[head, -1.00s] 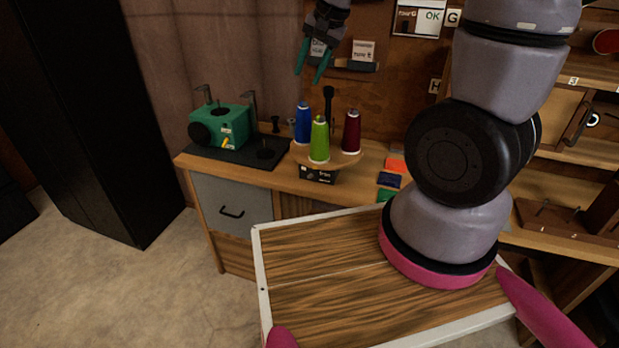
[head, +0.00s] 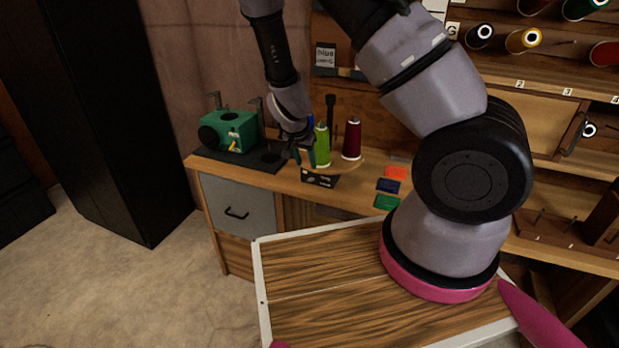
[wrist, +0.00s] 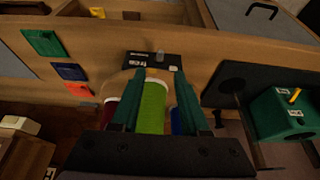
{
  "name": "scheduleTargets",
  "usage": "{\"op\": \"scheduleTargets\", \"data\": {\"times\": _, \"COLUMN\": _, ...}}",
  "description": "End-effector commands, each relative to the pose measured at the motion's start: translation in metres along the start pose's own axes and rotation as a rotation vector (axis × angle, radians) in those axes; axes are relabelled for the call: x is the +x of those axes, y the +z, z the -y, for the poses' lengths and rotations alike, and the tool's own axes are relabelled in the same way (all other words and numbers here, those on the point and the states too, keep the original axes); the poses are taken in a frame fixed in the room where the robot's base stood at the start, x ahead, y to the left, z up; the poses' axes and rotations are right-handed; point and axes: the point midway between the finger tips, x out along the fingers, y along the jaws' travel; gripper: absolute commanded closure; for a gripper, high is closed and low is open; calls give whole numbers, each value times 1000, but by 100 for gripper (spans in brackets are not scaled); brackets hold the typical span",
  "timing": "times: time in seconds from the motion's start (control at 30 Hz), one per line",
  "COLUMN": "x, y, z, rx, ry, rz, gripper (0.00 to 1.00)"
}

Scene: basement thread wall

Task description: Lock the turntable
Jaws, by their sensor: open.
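The turntable (head: 346,166) is a round wooden disc on the workbench, above a small black base (head: 320,180). A green spool (head: 322,146) and a dark red spool (head: 352,139) stand upright on it; a blue spool is mostly hidden behind my gripper. In the wrist view the black base (wrist: 139,60) carries a white label that seems to read "free", with a small grey peg (wrist: 160,57) beside it. My gripper (head: 306,160) is open at the turntable's left front. In the wrist view its fingers (wrist: 156,78) straddle the green spool (wrist: 152,108); contact cannot be told.
A green machine (head: 233,130) on a black mat stands left of the turntable. Orange, blue and green flat pieces (head: 388,186) lie to the right. Thread shelves (head: 540,70) are at the right. The grey drawer (head: 238,208) below is shut.

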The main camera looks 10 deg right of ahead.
Motion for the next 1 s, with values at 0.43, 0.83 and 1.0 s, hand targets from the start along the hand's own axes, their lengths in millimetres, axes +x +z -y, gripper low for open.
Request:
{"op": "scheduleTargets", "data": {"times": 0.43, "x": 76, "y": 0, "z": -1, "rx": 3, "ry": 1, "rz": 3, "gripper": 55}}
{"op": "scheduleTargets", "data": {"times": 0.83, "x": 87, "y": 0, "z": 0, "rx": 1, "ry": -2, "rz": 1, "gripper": 55}}
{"op": "scheduleTargets", "data": {"times": 1.0, "x": 87, "y": 0, "z": 0, "rx": 1, "ry": -2, "rz": 1, "gripper": 100}}
